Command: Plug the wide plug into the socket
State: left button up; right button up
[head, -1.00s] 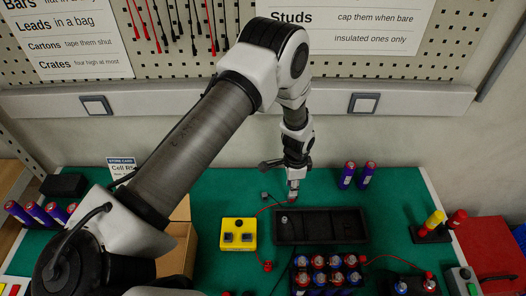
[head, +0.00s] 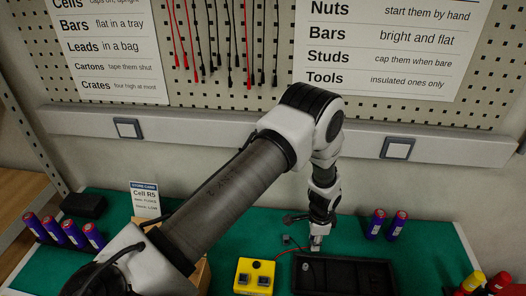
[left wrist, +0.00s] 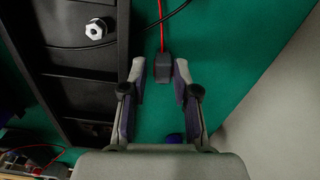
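My left gripper (head: 316,244) hangs low behind the left part of the black tray in the head view. In the left wrist view the left gripper (left wrist: 160,82) is open, its fingers apart. A dark block-shaped plug (left wrist: 164,66) on a red lead lies just beyond and between the fingertips, not gripped. A small dark piece (head: 286,239) lies left of the gripper in the head view; I cannot tell which plug is the wide one. A yellow box (head: 244,287) with two dark square sockets stands left of the tray. My right gripper is not in view.
The black compartment tray (head: 345,288) stands close in front of the gripper; a metal nut (left wrist: 95,29) sits in it. Purple cells (head: 376,224) stand at the back right, more at the left.

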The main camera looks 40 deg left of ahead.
pick_arm(q)
grip_shut()
jog(key=shift+w+f, duration=0.1)
notch_tip(320, 180, up, 3)
jog(key=shift+r+p, duration=0.2)
jog(key=shift+p, duration=1)
jog(key=shift+r, duration=0.35)
